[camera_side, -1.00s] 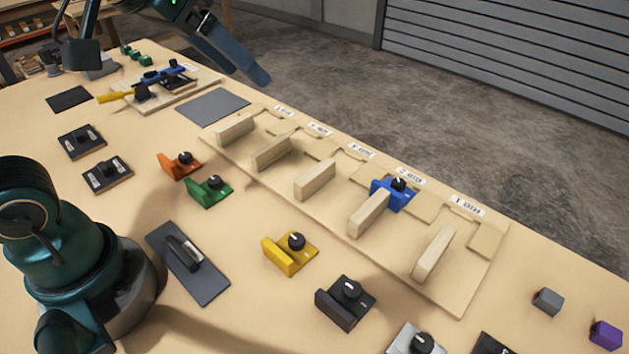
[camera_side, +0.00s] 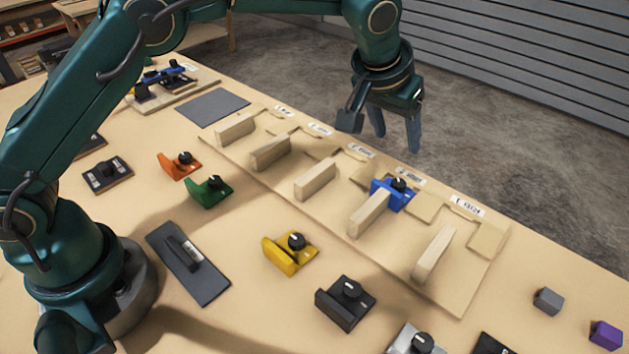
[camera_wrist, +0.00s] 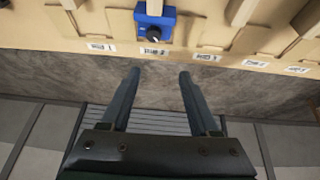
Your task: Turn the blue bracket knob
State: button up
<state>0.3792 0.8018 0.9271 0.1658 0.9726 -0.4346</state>
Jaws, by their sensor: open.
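The blue bracket (camera_side: 391,193) sits on the wooden board against one of the upright wooden blocks, near a label. Its black knob (camera_side: 398,184) is on top, with a light mark. In the wrist view the blue bracket (camera_wrist: 154,22) and its knob (camera_wrist: 153,33) show near the top, upside down relative to the side view. My gripper (camera_side: 394,140) is open and empty, pointing down, above and beyond the bracket in the side view. In the wrist view my gripper (camera_wrist: 159,72) has its fingers apart with floor between them, and the bracket lies ahead of the fingertips.
The wooden board (camera_side: 450,290) carries several upright blocks (camera_side: 434,253) beside the bracket. Yellow (camera_side: 285,258), green (camera_side: 205,192), orange (camera_side: 178,168) and black (camera_side: 343,304) brackets stand on the table. Grey (camera_side: 548,301) and purple (camera_side: 606,335) cubes are at the right.

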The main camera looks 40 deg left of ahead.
jog(key=g, duration=0.1)
send_over(398, 182)
jog(key=s, duration=0.3)
jog(key=shift+m, duration=0.3)
jog(key=f, duration=0.4)
jog(key=shift+w+f, duration=0.2)
jog(key=shift+f, duration=0.1)
jog(key=shift+x, duration=2.25)
jog(key=shift+a, duration=0.1)
grip_shut()
